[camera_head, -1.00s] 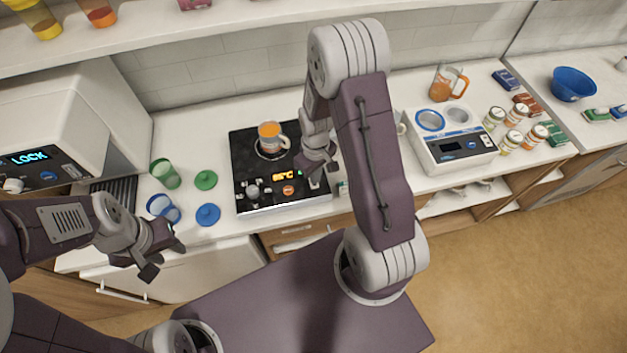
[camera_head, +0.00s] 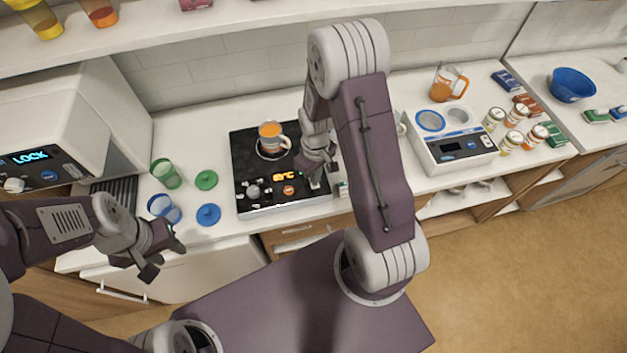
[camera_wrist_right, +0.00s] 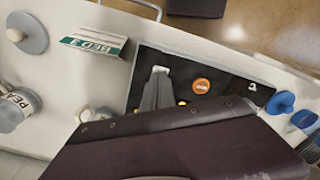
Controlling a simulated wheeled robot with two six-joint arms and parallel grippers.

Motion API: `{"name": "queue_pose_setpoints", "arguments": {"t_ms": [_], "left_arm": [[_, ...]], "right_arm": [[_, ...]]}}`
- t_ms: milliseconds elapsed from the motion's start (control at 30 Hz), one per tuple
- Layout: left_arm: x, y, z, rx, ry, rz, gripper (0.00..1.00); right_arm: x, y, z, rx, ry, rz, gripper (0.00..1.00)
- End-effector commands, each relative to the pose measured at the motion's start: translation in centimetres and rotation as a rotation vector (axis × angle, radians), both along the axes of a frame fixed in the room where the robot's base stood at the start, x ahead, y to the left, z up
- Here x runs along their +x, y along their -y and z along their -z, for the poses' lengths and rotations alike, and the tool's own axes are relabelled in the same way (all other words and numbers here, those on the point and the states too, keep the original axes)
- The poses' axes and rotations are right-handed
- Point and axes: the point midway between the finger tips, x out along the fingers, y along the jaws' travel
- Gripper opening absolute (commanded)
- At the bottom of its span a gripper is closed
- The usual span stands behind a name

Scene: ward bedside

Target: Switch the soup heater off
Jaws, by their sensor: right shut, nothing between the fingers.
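The soup heater (camera_head: 246,160) is a black hot plate on the white counter. A mug of orange soup (camera_head: 270,140) stands on its ring. Its front panel has an orange lit display (camera_head: 285,176), an orange round button (camera_head: 289,190) and a grey knob (camera_head: 253,191). In the right wrist view the orange button (camera_wrist_right: 202,86) and a white switch (camera_wrist_right: 160,70) show. My right gripper (camera_head: 318,182) is shut and empty, pointing down at the panel's right end. Its fingertips (camera_wrist_right: 159,78) are at the white switch; contact is unclear. My left gripper (camera_head: 163,260) is open and empty before the counter.
Green and blue cups (camera_head: 165,173) and lids (camera_head: 207,180) stand left of the heater. A small box (camera_wrist_right: 93,42) lies close to the panel's right end. A white double-well warmer (camera_head: 455,150), a jug (camera_head: 448,83) and several jars (camera_head: 511,141) stand farther right.

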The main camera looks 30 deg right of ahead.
Motion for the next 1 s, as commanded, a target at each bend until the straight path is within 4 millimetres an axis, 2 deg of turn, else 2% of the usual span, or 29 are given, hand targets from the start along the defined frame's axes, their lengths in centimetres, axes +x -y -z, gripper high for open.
{"name": "queue_pose_setpoints", "arguments": {"t_ms": [1000], "left_arm": [[0.0, 0.0, 0.58, 0.0, 0.0, 0.0, 0.36]], "right_arm": [[-0.01, 0.0, 0.76, 0.0, 0.0, 0.0, 0.0]]}}
